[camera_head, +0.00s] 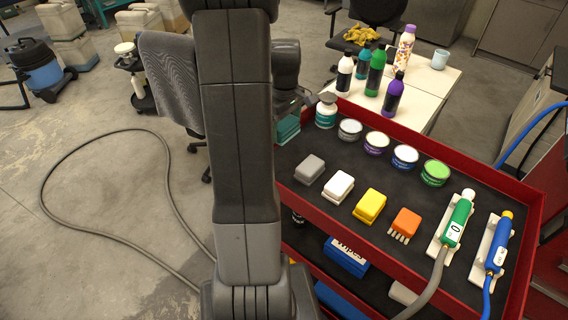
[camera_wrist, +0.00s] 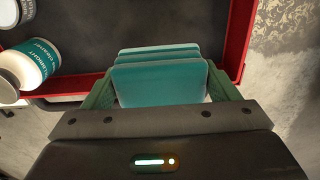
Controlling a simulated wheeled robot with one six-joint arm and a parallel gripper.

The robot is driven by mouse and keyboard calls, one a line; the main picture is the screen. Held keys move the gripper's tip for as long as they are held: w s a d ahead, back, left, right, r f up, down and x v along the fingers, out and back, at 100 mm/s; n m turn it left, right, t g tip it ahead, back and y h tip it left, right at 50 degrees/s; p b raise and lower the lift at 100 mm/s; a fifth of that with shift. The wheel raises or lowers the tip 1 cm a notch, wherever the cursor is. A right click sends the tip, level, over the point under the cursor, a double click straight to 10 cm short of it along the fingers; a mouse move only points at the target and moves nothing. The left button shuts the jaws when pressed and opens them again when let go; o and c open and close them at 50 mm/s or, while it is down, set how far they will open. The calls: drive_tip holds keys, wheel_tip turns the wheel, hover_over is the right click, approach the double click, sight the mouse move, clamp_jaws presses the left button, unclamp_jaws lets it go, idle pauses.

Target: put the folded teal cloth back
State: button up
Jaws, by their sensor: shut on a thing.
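The folded teal cloth (camera_wrist: 160,82) is between the two green fingers of my gripper (camera_wrist: 160,88), with its stacked folds showing in the wrist view. My gripper is shut on it. In the head view the cloth (camera_head: 287,129) shows at the far left corner of the red cart's top tray (camera_head: 455,150), partly hidden by my arm. In the wrist view the dark tray floor and red rim lie behind and around it. I cannot tell whether the cloth touches the tray floor.
A white-and-teal bottle (camera_head: 326,111) stands close right of the cloth. Several tins, such as a grey-lidded one (camera_head: 349,130), follow in a row. A grey block (camera_head: 310,168) and other coloured blocks and brushes sit nearer. Two hosed tools (camera_head: 456,222) lie at right.

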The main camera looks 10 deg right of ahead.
wheel_tip(320, 180, down, 10)
drive_tip(key=shift+r, duration=0.1)
drive_tip(key=o, duration=0.8)
wheel_tip(320, 180, up, 12)
idle(0.5)
